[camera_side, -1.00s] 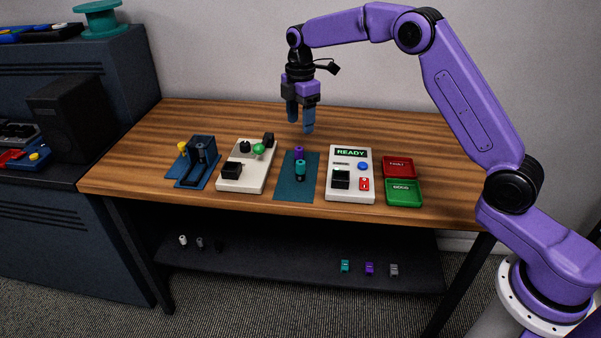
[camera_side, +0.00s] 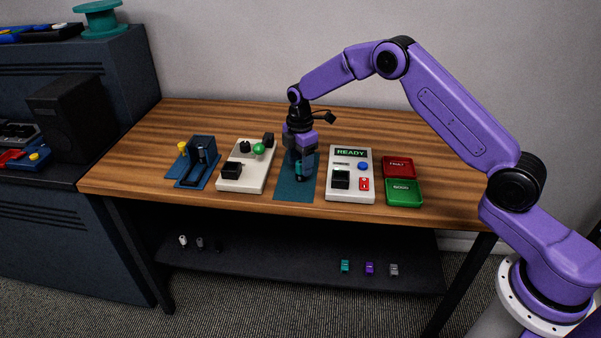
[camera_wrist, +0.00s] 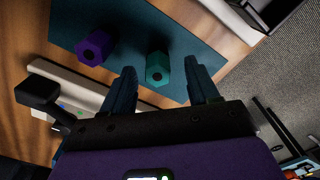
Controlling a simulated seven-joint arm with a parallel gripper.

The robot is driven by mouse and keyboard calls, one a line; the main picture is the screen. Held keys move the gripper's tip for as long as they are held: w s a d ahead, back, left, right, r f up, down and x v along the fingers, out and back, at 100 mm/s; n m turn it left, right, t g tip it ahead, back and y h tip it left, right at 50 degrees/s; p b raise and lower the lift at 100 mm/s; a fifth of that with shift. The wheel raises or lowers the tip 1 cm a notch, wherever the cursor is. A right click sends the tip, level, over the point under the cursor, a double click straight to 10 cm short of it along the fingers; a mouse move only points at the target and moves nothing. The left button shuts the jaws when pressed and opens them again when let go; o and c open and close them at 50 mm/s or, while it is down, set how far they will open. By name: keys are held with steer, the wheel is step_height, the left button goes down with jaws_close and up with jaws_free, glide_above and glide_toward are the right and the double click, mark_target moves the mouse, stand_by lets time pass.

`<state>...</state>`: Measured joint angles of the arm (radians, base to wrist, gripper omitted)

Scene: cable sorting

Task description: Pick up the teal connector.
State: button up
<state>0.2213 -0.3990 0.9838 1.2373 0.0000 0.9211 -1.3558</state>
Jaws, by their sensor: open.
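The teal connector (camera_wrist: 158,67) stands on the dark teal mat (camera_wrist: 185,45), and in the wrist view it shows between the tips of my two fingers. My gripper (camera_wrist: 160,82) is open, with one finger on each side of the teal connector and a gap showing at each. A purple connector (camera_wrist: 94,47) stands on the same mat, left of the teal one and outside the fingers. In the side view my gripper (camera_side: 302,170) is low over the mat (camera_side: 296,190) and hides most of both connectors.
A white box with a READY screen (camera_side: 349,176) stands right of the mat, with red (camera_side: 398,167) and green (camera_side: 403,192) trays beyond it. A white box with a green knob (camera_side: 246,166) stands close on the left. A blue fixture (camera_side: 197,160) is farther left. The back of the table is clear.

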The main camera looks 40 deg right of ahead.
mark_target(299, 163)
steer(key=shift+w+f, duration=0.1)
steer(key=shift+f, duration=1.65)
jaws_close()
steer(key=shift+r, duration=0.1)
